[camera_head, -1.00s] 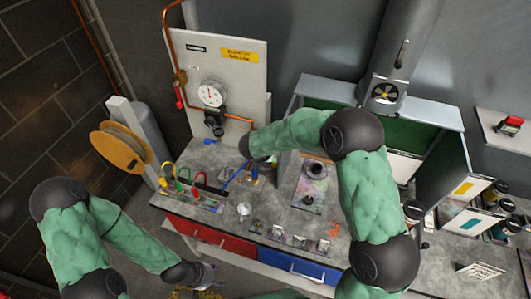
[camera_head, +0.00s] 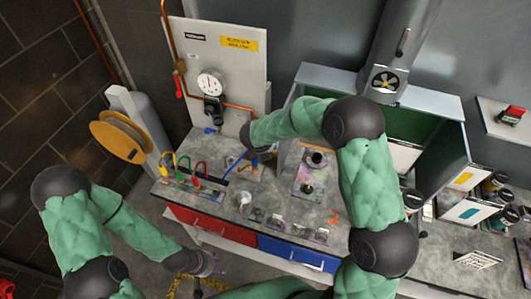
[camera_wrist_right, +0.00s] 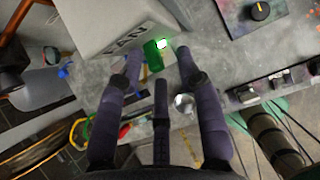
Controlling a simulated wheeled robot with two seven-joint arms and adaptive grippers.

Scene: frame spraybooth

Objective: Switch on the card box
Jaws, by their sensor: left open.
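No label reading "card box" shows. In the right wrist view, a pale grey box marked FAN (camera_wrist_right: 103,24) has a green rocker switch (camera_wrist_right: 154,54) with a bright lit patch at its edge. My left gripper (camera_head: 208,266) is open and empty, low in front of the bench's drawers.
A gauge board (camera_head: 218,62) stands behind. A yellow reel (camera_head: 118,138) is at left. A red switch (camera_head: 512,114) sits on a right wall shelf.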

